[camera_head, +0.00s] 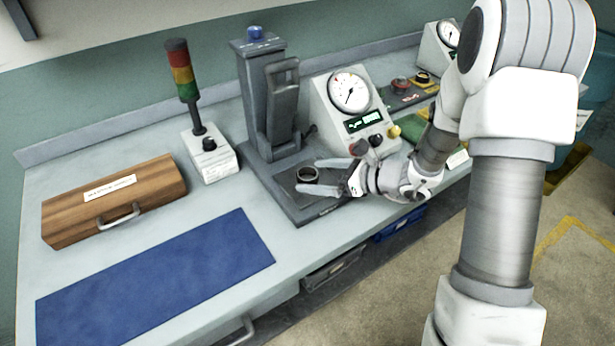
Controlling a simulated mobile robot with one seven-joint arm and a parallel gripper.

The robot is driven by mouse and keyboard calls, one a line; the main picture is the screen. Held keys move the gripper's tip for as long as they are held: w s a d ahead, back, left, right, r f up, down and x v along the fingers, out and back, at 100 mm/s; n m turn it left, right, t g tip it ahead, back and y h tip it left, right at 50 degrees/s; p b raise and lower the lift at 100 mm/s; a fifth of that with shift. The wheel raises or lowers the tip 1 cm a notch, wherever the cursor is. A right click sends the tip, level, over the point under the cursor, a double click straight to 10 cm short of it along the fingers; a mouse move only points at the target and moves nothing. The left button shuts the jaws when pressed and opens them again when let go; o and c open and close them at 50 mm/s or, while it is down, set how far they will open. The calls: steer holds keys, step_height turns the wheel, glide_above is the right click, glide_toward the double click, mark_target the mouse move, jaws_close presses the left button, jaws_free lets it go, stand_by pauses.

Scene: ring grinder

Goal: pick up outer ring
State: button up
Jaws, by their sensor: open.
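The outer ring (307,174) is a small dark ring with a brassy tint. It rests on the dark base plate (283,192) of the grey grinder press (268,95). My gripper (318,176) reaches in from the right, low over the base plate. Its two fingers are spread apart and point left, one on the far side of the ring and one on the near side. The ring lies between or just below the fingers. I cannot tell whether either finger touches it.
A gauge box (352,108) stands close behind my gripper. A signal light tower (190,85) and a wooden case (115,198) stand to the left. A blue mat (160,280) lies flat at the front left.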

mark_target(317, 175)
steer(key=shift+w+a+f, duration=0.2)
steer(key=shift+w+a, duration=0.1)
steer(key=shift+a, duration=0.2)
jaws_close()
steer(key=shift+r, duration=0.55)
steer(key=r, duration=0.2)
steer(key=d+r+p, duration=0.1)
steer(key=shift+r, duration=0.4)
steer(key=d+r+p, duration=0.1)
steer(key=d+r, duration=0.5)
steer(key=d, duration=0.5)
steer(key=shift+w, duration=0.2)
